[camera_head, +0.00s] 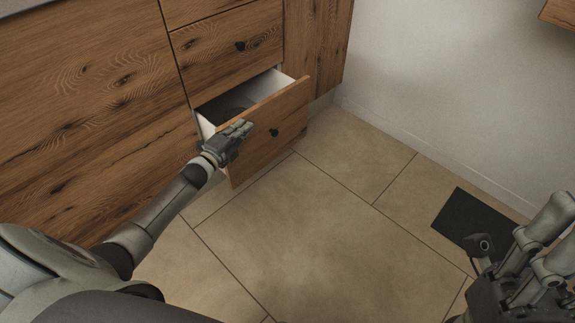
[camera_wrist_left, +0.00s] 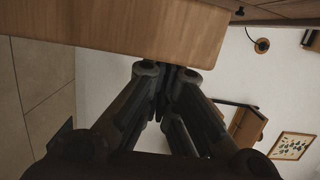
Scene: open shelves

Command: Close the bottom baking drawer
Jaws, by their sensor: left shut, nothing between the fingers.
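The bottom drawer (camera_head: 284,119) is pulled partly out of the wooden cabinet, with its white inside showing and a dark thing lying in it. It has a wooden front with a dark round knob. My left gripper (camera_head: 243,127) is shut and empty at the left part of the drawer front, near its top edge; I cannot tell whether it touches. In the left wrist view the shut fingers (camera_wrist_left: 166,72) are close beside a wooden panel (camera_wrist_left: 130,25). My right gripper (camera_head: 520,262) is at the lower right, away from the drawer, and its fingertips are not clearly shown.
A closed drawer (camera_head: 215,45) with a dark knob is above the open one. A wide wooden cabinet front (camera_head: 90,90) is to the left. A white wall (camera_head: 430,80) is to the right. A black mat (camera_head: 470,215) lies on the otherwise clear tiled floor.

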